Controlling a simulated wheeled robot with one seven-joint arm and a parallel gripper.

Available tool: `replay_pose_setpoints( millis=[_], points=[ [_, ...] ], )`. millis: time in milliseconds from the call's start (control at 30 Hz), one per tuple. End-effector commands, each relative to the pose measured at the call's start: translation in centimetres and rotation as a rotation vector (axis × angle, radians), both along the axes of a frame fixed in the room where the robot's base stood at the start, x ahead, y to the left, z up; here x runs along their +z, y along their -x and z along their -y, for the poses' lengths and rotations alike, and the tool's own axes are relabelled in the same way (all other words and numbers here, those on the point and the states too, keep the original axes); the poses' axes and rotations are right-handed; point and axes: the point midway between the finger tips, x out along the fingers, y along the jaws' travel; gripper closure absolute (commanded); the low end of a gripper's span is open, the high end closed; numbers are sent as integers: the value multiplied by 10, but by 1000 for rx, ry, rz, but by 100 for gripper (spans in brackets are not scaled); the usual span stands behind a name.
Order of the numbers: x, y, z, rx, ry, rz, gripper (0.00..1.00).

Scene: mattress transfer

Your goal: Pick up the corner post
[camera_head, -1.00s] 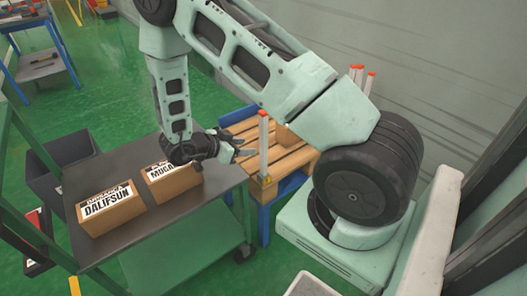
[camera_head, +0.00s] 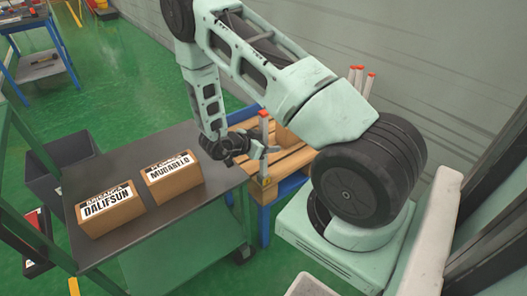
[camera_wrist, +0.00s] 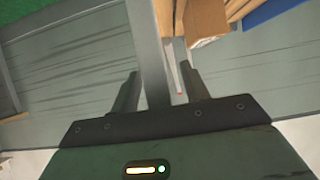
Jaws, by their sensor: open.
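The corner post (camera_head: 264,132) is a slim, pale upright post with an orange-red cap. It stands at the near corner of a wooden pallet in the head view. In the wrist view the post (camera_wrist: 148,45) shows as a grey bar running between the two spread fingers of my gripper (camera_wrist: 161,78), nearer the left finger. I cannot tell whether either finger touches it.
The wooden pallet (camera_head: 291,157) rests on a blue frame (camera_head: 263,222). More orange-capped posts (camera_head: 369,84) stand behind my arm. A dark-topped cart (camera_head: 150,232) beside it carries two labelled cartons, MUGARELD (camera_head: 174,185) and DALIFSUN (camera_head: 110,212). A dark bin (camera_head: 70,155) is at left.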

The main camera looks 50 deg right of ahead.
Motion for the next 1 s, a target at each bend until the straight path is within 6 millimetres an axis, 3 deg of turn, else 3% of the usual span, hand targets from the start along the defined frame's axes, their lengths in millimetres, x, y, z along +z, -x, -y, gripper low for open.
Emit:
replay_pose_setpoints(
  millis=[100,267,300,733,1000],
  points=[
    [0,0,0,0,0,0,54],
    [0,0,0,0,0,0,96],
    [0,0,0,0,0,0,100],
    [4,0,0,0,1,0,100],
    [20,0,0,0,1,0,100]
  ],
)
